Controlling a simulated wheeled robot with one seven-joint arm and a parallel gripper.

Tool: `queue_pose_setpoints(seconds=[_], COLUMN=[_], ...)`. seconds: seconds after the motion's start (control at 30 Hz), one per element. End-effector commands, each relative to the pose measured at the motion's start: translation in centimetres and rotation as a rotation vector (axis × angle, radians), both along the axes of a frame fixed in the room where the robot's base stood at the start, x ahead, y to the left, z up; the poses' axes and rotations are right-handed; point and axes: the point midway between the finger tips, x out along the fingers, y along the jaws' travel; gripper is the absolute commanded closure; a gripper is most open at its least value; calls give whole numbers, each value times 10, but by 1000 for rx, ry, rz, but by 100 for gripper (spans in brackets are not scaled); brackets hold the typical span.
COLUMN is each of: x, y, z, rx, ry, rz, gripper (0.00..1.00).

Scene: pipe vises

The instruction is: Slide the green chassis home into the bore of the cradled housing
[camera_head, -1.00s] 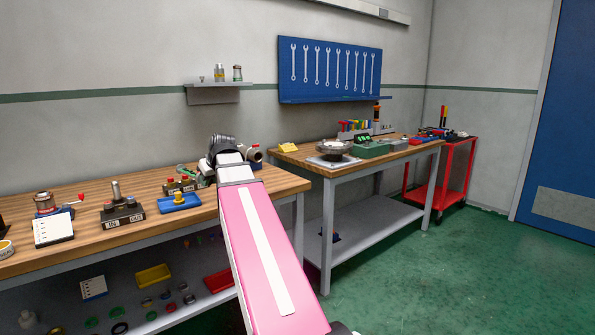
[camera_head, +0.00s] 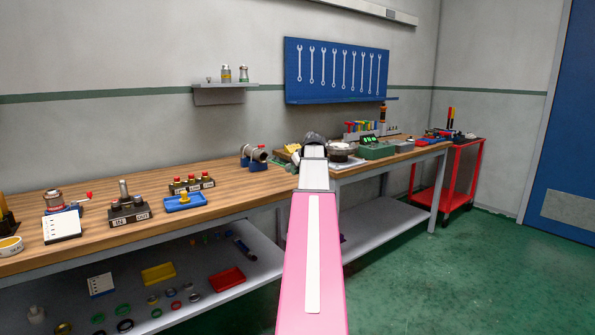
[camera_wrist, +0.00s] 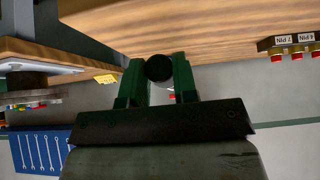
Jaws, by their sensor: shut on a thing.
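The housing (camera_head: 246,151) is a short grey cylinder lying in a blue cradle (camera_head: 257,166) near the right end of the left bench. Its round end faces right and toward me. My gripper (camera_head: 314,137) is right of the housing, over the gap between the benches, apart from it. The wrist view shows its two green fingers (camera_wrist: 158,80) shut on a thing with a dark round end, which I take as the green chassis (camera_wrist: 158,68). Most of the chassis is hidden, and its green body does not show clearly in the head view.
A labelled block with several knobs (camera_head: 191,184), a blue tray (camera_head: 185,202) and an IN/OUT block (camera_head: 129,210) stand left on the bench. A round grey fixture (camera_head: 342,150) and green box (camera_head: 376,151) stand on the right bench. Bench top around the cradle's front is clear.

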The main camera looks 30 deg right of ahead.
Motion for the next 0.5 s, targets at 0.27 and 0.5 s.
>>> queue_pose_setpoints(seconds=[0.27,0.5], x=[0,3], y=[0,0], z=[0,0], rx=[0,0], ry=[-1,-4], rz=[0,0], gripper=[96,96])
